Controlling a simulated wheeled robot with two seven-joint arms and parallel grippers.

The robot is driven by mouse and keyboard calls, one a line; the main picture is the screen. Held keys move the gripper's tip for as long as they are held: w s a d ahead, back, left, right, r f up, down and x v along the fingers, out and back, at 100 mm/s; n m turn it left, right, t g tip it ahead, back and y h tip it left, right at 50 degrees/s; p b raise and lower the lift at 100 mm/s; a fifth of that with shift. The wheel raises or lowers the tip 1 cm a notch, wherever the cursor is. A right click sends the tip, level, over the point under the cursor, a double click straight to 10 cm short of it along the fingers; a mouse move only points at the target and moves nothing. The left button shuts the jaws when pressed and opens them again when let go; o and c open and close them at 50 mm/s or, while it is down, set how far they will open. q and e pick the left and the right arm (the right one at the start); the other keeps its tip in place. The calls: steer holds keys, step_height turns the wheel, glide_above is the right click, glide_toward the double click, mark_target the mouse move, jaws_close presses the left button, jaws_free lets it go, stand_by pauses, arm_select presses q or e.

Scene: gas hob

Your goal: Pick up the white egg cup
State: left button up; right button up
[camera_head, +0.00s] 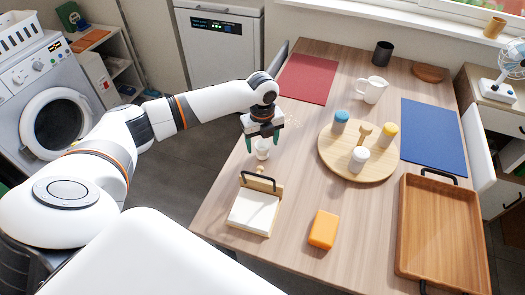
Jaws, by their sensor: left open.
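The white egg cup (262,153) stands on the wooden table near its left edge, partly hidden by my gripper. My left gripper (262,142) points down over it with its green fingers apart, one on each side of the cup's upper part. From this view I cannot tell whether the fingers touch it. My right gripper is not in view.
A napkin holder (255,207) stands just in front of the cup. A round board (335,165) with several small jars is to the right. A red mat (307,79), white jug (371,90), orange block (323,229) and wooden tray (440,235) also occupy the table (225,185).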

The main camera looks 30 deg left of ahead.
arm_select(q)
step_height(320, 180, down, 2)
steer(key=shift+w+f, duration=0.1)
steer(key=shift+f, duration=0.15)
steer(key=c, duration=1.1)
